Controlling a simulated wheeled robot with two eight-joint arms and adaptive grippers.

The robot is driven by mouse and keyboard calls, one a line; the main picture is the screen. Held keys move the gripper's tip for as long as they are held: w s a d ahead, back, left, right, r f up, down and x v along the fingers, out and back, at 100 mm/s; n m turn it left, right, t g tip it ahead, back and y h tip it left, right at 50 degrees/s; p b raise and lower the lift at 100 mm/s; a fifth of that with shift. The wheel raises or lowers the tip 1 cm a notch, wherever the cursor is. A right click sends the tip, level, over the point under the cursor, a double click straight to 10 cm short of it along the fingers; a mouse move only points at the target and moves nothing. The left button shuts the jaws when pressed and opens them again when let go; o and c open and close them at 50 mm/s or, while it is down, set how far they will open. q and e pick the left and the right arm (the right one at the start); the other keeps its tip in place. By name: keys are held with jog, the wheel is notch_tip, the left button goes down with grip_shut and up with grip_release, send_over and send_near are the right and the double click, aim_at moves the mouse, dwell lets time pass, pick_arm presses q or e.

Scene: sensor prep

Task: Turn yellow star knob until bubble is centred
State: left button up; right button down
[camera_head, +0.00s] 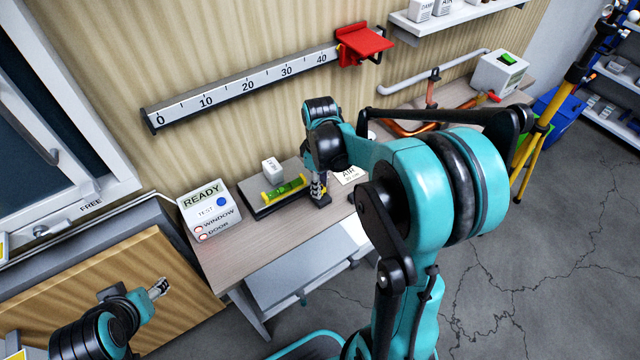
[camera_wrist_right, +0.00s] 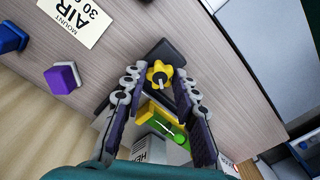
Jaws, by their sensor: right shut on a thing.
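The yellow star knob (camera_wrist_right: 158,75) shows in the right wrist view between the fingertips of my right gripper (camera_wrist_right: 160,85), which is shut on it. In the head view my right gripper (camera_head: 318,190) points down at the right end of the black plate (camera_head: 262,207). The spirit level with a yellow body and green vial (camera_head: 286,188) lies on that plate; its green vial also shows in the right wrist view (camera_wrist_right: 172,128). The bubble's position is too small to tell. My left gripper (camera_head: 159,288) is at the lower left, away from the bench and its opening is unclear.
A white READY box (camera_head: 208,210) stands left of the plate, and a small white block (camera_head: 272,168) sits behind the level. A purple block (camera_wrist_right: 62,78), a blue block (camera_wrist_right: 10,38) and an AIR card (camera_wrist_right: 75,18) lie near the knob. A ruled rail (camera_head: 245,85) runs along the wall.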

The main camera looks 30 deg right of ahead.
jog(key=m+p, duration=0.1)
jog(key=m, duration=0.4)
jog(key=shift+m, duration=0.3)
jog(key=m, duration=0.5)
jog(key=shift+p, duration=0.4)
jog(key=shift+m, duration=0.3)
jog(key=c, duration=1.2)
grip_release()
jog(key=shift+o, duration=0.2)
